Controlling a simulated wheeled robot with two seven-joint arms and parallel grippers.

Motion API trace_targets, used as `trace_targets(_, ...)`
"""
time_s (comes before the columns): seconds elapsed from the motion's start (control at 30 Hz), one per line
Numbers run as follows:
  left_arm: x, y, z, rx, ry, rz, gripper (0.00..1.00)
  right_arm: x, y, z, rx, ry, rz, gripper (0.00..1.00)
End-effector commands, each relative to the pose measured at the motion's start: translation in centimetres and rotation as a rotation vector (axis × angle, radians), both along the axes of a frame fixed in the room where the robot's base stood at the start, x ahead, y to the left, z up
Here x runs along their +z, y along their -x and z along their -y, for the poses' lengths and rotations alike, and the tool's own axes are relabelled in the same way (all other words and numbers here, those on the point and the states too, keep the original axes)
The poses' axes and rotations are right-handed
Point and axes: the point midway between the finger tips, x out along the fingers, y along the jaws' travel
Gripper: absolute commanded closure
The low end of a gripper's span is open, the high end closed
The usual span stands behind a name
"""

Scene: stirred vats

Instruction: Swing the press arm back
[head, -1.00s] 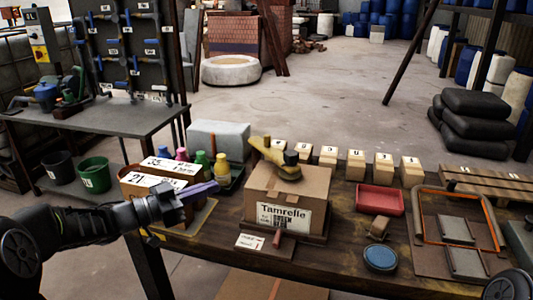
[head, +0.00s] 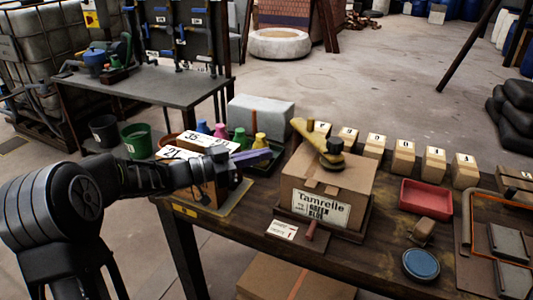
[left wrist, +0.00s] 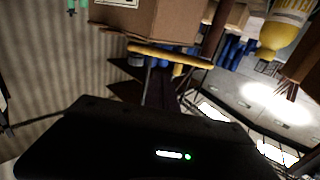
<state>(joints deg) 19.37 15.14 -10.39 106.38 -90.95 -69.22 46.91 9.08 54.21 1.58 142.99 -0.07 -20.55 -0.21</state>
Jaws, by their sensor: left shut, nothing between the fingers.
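The bar also shows in the left wrist view (left wrist: 170,56), where the picture looks upside down, beside the box (left wrist: 160,22). My left gripper (head: 258,156) has purple fingers, shut and empty. It is left of the box, near its top edge and apart from the press arm. The fingertips are not clear in the left wrist view. My right gripper is not in view.
Labelled boxes (head: 192,163) and coloured bottles (head: 260,142) stand close to my left gripper. A grey block (head: 262,117) is behind them. Several wooden blocks (head: 404,157) line the table's back. A red tray (head: 426,200) and blue disc (head: 421,265) lie right of the box.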

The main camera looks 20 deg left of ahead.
Motion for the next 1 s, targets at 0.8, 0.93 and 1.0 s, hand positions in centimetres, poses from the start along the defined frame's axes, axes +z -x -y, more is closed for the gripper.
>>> trace_targets(0.8, 0.0, -8.6, 8.6, 0.0, 0.001, -0.001, 1.0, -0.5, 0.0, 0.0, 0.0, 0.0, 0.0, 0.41)
trace_targets(0.93, 0.0, -8.7, 8.6, 0.0, 0.001, -0.001, 1.0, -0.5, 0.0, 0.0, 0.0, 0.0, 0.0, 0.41)
trace_targets(1.0, 0.0, -8.7, 8.6, 0.0, 0.001, -0.001, 1.0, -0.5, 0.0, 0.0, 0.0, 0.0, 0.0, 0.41)
